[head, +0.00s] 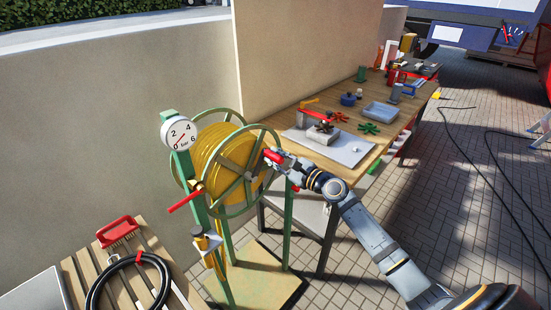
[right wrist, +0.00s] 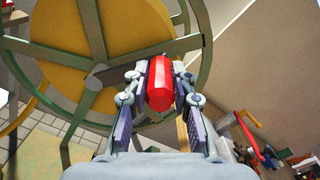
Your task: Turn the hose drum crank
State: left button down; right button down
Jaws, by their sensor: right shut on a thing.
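The hose drum (head: 222,168) stands left of the middle in the head view, with green spoked rims and a yellow hose wound on it. It fills the upper left of the right wrist view (right wrist: 72,62). The red crank handle (right wrist: 160,84) sits between the fingers of my right gripper (right wrist: 159,80). In the head view my right gripper (head: 279,161) is at the right side of the drum's near rim, shut on the red handle. The gripper partly hides the handle there. My left gripper is not in view.
A pressure gauge (head: 180,133) is on top of the drum stand, and a red lever (head: 186,200) sticks out at its left. A workbench (head: 300,150) with tools and valve parts stands behind right. A slatted pallet (head: 75,272) with a black hose ring (head: 128,262) lies front left.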

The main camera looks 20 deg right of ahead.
jog(key=c, duration=1.1)
grip_release()
jog(key=shift+r, duration=0.2)
notch_tip(320, 180, up, 10)
jog(key=shift+f, duration=0.25)
